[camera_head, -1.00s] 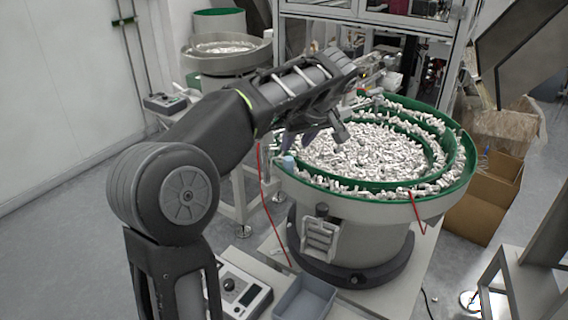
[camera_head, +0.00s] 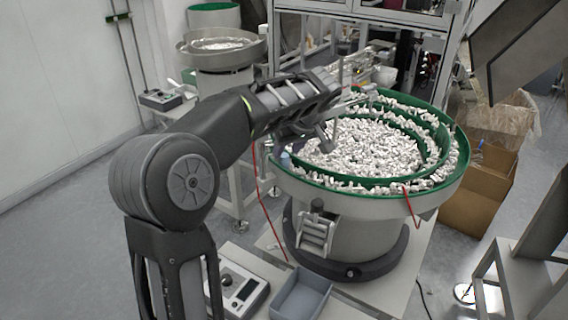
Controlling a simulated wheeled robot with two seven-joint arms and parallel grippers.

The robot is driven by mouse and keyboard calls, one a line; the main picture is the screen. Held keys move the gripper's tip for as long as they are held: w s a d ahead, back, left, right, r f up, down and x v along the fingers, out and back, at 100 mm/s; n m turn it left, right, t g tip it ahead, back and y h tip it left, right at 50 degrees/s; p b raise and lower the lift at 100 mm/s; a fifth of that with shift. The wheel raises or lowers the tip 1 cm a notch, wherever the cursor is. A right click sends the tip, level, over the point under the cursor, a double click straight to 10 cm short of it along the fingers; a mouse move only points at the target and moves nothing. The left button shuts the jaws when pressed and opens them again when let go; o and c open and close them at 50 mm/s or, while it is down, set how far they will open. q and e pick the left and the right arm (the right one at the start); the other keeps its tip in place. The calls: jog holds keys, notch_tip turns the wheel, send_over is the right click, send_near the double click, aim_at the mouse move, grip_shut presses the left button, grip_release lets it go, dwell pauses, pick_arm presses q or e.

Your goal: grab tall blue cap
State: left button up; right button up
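A small pale-blue cap (camera_head: 286,160) is at the left inner edge of the green-lined bowl (camera_head: 300,181). It is partly hidden, and its height is hard to judge. My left gripper (camera_head: 336,108) is over the left part of the bowl, above and to the right of the blue cap. Its fingers look spread apart, with nothing seen between them, and it is clear of the cap. My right gripper is not in view.
Many white parts (camera_head: 370,148) fill the bowl. A grey tray (camera_head: 301,297) and a control box (camera_head: 241,290) are below it. A cardboard box (camera_head: 482,200) stands to the right. A machine frame is behind. Open floor lies at left.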

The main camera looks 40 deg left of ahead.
aim_at(284, 163)
pick_arm(q)
jog(key=shift+x, duration=1.45)
jog(key=c, duration=0.7)
jog(key=shift+r+p, duration=0.15)
jog(key=shift+p, duration=0.15)
